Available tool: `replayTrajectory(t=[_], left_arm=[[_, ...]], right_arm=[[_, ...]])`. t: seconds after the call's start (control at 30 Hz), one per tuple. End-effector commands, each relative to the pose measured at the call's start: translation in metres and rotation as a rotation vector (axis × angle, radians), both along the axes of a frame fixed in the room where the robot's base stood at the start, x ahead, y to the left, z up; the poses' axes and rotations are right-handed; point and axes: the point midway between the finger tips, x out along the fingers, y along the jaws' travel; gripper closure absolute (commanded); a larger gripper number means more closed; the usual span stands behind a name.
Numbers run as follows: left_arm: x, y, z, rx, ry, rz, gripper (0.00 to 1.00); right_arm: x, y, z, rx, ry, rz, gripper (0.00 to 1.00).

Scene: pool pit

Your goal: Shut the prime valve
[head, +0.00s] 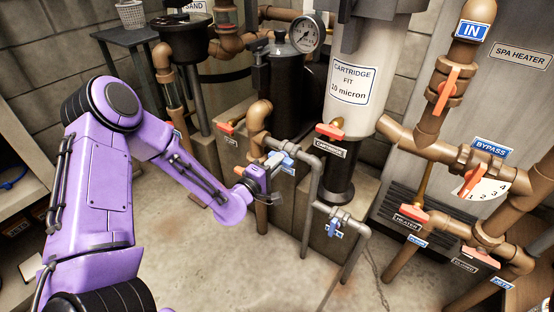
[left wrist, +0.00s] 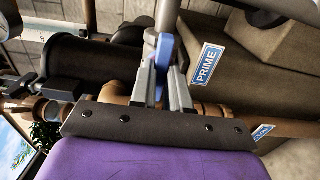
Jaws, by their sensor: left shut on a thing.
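The prime valve's blue lever handle (left wrist: 163,52) is between the fingers of my left gripper (left wrist: 164,85) in the left wrist view, with the fingers closed on it. A blue and white PRIME label (left wrist: 207,64) is just to the right. In the head view my left gripper (head: 271,166) reaches in from the left at the pipework by the black pump body. There the gripper covers most of the valve, and only a small blue label (head: 288,160) shows beside it. My right gripper is not in view.
A grey pipe stand with another blue-handled valve (head: 335,228) is just right of the gripper. An orange-handled valve (head: 329,130) sits below the cartridge filter (head: 363,70). Brown pipes with orange valves (head: 473,182) crowd the right. The floor (head: 215,265) in front is open.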

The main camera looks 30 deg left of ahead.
Motion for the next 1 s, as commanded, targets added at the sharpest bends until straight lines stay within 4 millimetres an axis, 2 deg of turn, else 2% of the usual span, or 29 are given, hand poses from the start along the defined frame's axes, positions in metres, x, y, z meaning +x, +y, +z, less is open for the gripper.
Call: replayTrajectory(t=[0.1, 0.17, 0.37, 0.6, 0.7, 0.8, 0.93, 0.97, 1.0], left_arm=[[0.0, 0.0, 0.0, 0.013, 0.0, -0.001, 1.0], [0.0, -0.001, -0.001, 0.087, -0.005, -0.003, 1.0], [0.0, -0.001, -0.003, 0.623, -0.049, -0.005, 1.0], [0.0, -0.001, -0.007, 1.349, -0.109, -0.004, 1.0], [0.0, 0.0, -0.005, 1.555, -0.123, -0.002, 1.0], [0.0, 0.0, -0.001, 1.622, -0.127, -0.001, 1.0], [0.0, 0.0, 0.0, 1.62, -0.126, -0.001, 1.0], [0.0, 0.0, 0.0, 1.62, -0.125, -0.002, 0.8], [0.0, 0.0, -0.001, 1.619, -0.125, -0.002, 0.67]], right_arm=[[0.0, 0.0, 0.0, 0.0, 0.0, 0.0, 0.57], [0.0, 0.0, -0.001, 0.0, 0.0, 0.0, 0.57], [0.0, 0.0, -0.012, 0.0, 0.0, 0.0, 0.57], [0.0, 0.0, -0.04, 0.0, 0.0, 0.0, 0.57], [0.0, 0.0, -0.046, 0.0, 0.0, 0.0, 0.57], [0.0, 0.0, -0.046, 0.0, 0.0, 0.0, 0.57], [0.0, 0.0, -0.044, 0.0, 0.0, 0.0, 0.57], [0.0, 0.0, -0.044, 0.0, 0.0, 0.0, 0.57], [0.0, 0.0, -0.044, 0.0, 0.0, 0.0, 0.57]])
